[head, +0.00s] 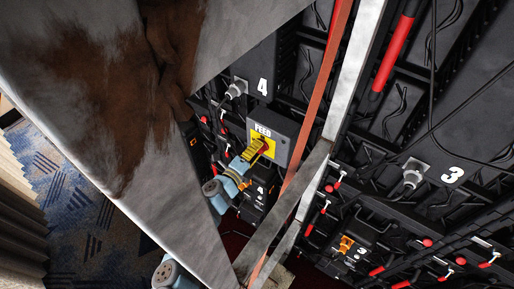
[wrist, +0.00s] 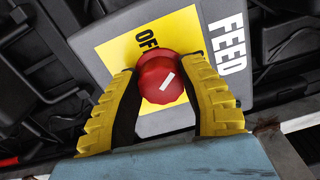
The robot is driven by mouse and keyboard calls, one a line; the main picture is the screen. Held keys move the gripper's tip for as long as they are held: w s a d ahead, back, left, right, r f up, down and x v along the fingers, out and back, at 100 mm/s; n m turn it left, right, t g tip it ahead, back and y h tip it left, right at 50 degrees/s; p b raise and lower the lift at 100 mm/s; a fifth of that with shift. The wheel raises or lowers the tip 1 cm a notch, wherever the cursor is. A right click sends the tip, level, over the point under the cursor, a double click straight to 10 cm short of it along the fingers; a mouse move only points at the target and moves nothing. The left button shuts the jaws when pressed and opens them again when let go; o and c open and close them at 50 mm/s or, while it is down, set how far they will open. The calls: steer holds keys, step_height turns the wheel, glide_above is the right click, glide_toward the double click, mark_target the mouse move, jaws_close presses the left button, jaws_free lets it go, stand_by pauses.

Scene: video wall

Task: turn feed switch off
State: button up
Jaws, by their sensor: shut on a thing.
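The feed switch box (wrist: 115,25) is a grey box with "FEED" lettering and a yellow plate (wrist: 190,25) reading "OFF". On the plate is a round red knob (wrist: 165,92) with a short white mark that slants up to the right in the wrist view. The "OFF" word is above and slightly left of the knob there. My gripper (wrist: 163,66) has its yellow fingers shut on the knob, one on each side. In the head view my gripper (head: 262,145) reaches the front of the grey feed box (head: 284,129) from the lower left; the fingers mostly cover the knob.
Black panel backs marked 4 (head: 263,78) and 3 (head: 453,175) surround the box, with cables and red handles (head: 397,50). An orange strap (head: 311,165) and a metal bar (head: 352,70) run close to the box's right. Patterned carpet (head: 65,215) lies at left.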

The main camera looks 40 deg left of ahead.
steer(key=n+p, duration=0.1)
steer(key=n, duration=0.2)
steer(key=shift+n, duration=0.4)
steer(key=n+p, duration=0.1)
steer(key=n, duration=0.1)
steer(key=shift+n, duration=0.3)
steer(key=shift+f+n+p, duration=0.15)
steer(key=shift+n+p, duration=0.35)
steer(key=shift+n, duration=0.45)
steer(key=shift+f+n+p, duration=0.1)
steer(key=shift+n+p, duration=0.35)
steer(key=shift+n, duration=0.5)
steer(key=o, duration=1.2)
steer(key=shift+r, duration=0.1)
steer(key=shift+s+d, duration=0.35)
steer(key=shift+s, duration=1.6)
steer(key=shift+s+d, duration=0.3)
steer(key=shift+s, duration=1.7)
steer(key=shift+s+d, duration=0.35)
steer(key=shift+s, duration=1.6)
